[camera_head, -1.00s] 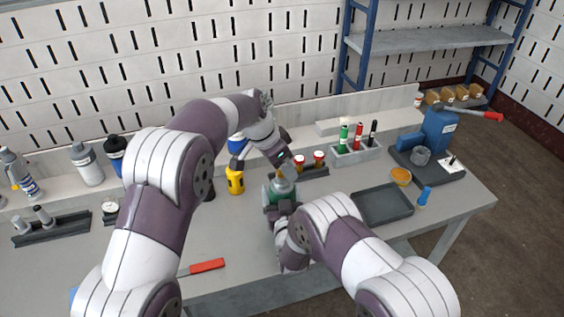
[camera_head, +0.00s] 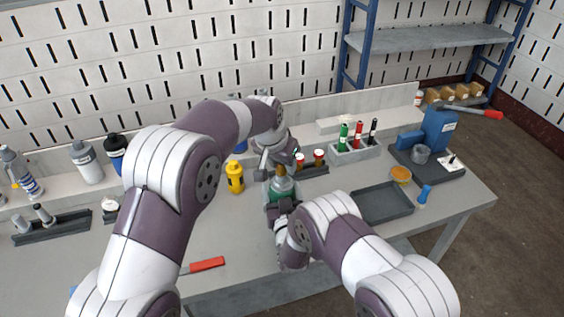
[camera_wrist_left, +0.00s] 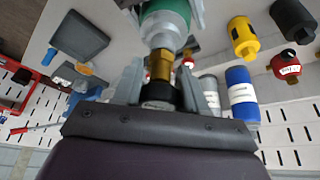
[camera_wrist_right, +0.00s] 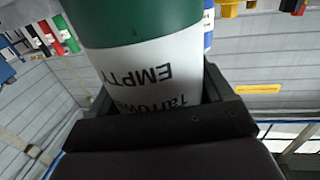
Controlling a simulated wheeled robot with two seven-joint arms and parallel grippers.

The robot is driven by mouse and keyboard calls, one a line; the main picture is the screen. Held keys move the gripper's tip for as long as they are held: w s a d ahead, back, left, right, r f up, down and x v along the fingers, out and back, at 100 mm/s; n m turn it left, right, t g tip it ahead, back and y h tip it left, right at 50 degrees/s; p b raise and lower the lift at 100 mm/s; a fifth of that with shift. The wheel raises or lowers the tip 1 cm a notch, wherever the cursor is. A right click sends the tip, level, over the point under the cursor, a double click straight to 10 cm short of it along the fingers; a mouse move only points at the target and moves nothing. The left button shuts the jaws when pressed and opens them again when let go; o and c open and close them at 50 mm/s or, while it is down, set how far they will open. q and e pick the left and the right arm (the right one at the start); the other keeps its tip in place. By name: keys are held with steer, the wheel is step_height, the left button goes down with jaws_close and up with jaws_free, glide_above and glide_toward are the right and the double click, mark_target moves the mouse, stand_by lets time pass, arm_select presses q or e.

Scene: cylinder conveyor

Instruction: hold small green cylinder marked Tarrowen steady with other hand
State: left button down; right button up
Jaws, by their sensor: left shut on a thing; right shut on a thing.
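The small green cylinder (camera_head: 284,187) stands over the front middle of the bench. In the right wrist view its white label (camera_wrist_right: 150,72) reads "EMPTY" and part of "Tarrowen", upside down. My right gripper (camera_head: 283,205) is shut around its labelled body. My left gripper (camera_head: 280,169) is at the cylinder's top. In the left wrist view the green shoulder (camera_wrist_left: 166,22) leads to a brass fitting (camera_wrist_left: 160,64) with a black part (camera_wrist_left: 159,92) nearer the palm. The left fingers are shut on that top fitting; the exact contact is partly hidden.
A yellow cylinder (camera_head: 235,178) stands left of the hands. Red-topped parts (camera_head: 318,156) sit in a dark holder behind right. A dark tray (camera_head: 384,204), an orange bowl (camera_head: 401,174) and a blue press (camera_head: 438,131) are right. A red-handled tool (camera_head: 206,265) lies at the front.

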arm_select(q)
steer(key=n+y, duration=0.2)
steer(key=n, duration=0.4)
steer(key=c, duration=0.7)
jaws_free()
steer(key=shift+t, duration=0.3)
step_height(320, 180, up, 2)
steer(key=shift+r, duration=0.25)
steer(key=m, duration=0.2)
steer(key=m+h, duration=0.1)
steer(key=m, duration=0.2)
steer(key=shift+h, duration=0.3)
steer(key=shift+m+g, duration=0.4)
steer(key=shift+m, duration=0.1)
